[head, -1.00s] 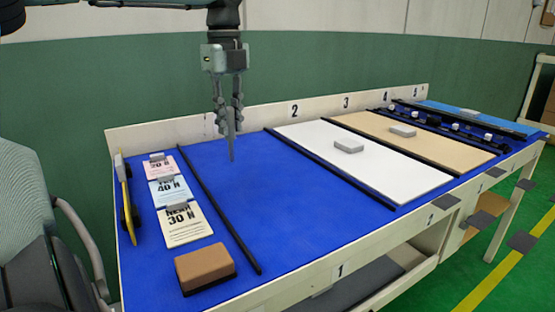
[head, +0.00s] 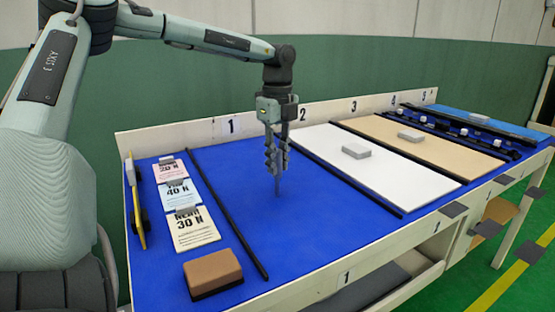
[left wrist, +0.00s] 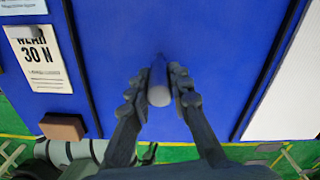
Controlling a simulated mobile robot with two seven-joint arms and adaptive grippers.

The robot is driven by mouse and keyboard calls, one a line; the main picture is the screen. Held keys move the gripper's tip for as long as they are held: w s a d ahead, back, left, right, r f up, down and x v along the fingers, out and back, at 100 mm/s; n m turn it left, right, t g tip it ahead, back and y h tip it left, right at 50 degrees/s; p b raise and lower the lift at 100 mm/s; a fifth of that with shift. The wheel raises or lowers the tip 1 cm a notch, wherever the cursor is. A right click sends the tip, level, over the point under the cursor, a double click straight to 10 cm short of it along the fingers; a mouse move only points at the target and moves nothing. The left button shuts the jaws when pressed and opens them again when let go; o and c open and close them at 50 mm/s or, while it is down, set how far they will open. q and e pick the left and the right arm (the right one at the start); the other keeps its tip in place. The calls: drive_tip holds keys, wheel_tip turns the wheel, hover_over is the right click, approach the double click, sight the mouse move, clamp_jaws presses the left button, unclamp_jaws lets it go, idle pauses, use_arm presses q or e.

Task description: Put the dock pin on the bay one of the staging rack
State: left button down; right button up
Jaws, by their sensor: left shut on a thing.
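The dock pin, a slim grey pointed piece, hangs upright from my left gripper (head: 277,165). In the left wrist view the dock pin (left wrist: 159,86) is a grey cylinder between the two fingers, with its tapered end toward the blue surface. My left gripper is shut on it. Bay one (head: 238,180) of the staging rack is the bare blue strip below the "1" label, between two black divider bars. The pin is over the right part of this bay. I cannot tell whether its tip touches the surface. My right gripper is not in view.
Left of bay one are several note cards (head: 192,228), a brown block (head: 212,272) and a yellow-edged item (head: 136,205). A white panel (head: 375,175) and a tan panel (head: 440,150), each with a grey block, fill the bays to the right. Bay one is otherwise clear.

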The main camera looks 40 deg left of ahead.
use_arm(q)
drive_tip(key=shift+f, duration=0.1)
drive_tip(key=c, duration=1.6)
unclamp_jaws()
drive_tip(key=shift+o, duration=1)
wheel_tip(320, 180, up, 2)
drive_tip(key=shift+r, duration=0.1)
wheel_tip(320, 180, up, 10)
drive_tip(key=shift+r, duration=0.1)
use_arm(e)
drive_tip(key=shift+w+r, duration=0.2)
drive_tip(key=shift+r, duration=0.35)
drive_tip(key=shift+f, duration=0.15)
